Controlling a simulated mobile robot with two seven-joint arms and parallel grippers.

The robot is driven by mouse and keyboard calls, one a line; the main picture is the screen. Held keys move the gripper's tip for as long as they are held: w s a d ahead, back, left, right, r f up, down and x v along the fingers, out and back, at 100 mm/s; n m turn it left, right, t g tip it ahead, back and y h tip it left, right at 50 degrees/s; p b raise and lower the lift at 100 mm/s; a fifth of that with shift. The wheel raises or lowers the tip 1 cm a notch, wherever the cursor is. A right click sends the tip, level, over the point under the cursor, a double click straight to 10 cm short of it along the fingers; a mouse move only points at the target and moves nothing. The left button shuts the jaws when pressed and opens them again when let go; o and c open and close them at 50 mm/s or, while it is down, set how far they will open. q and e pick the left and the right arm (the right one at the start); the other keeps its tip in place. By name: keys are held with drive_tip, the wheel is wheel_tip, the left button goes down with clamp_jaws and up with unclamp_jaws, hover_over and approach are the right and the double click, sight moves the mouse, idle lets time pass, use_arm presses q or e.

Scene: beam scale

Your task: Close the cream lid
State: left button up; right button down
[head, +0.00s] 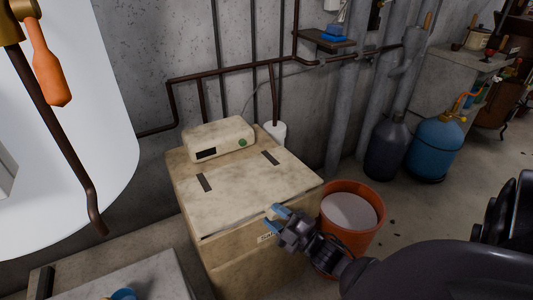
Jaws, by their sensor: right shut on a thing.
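The cream lid (235,195) is the flat, stained top of a cream chest (225,264), with two dark strips on it. It lies flat or nearly flat; I cannot tell whether a small gap is left at its front edge. My right gripper (277,216) reaches in from the lower right. Its blue-tipped fingers are at the lid's front edge, shut on it. The gripper partly hides the chest's front and its label (266,238). My left gripper is not in view.
A cream device (218,139) with a green knob stands behind the lid, beside a white cylinder (275,132). An orange bucket (351,212) stands close right of the chest. A grey surface (150,276) is at lower left.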

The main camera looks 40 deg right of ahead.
drive_tip(key=shift+s+f, duration=0.1)
drive_tip(key=shift+f, duration=0.85)
drive_tip(key=shift+f+b, duration=0.15)
drive_tip(key=shift+b, duration=0.2)
drive_tip(key=c, duration=0.8)
unclamp_jaws()
drive_tip(key=shift+o, duration=0.2)
drive_tip(key=v, duration=1)
drive_tip(key=shift+s+p, duration=0.25)
drive_tip(key=shift+p, duration=0.15)
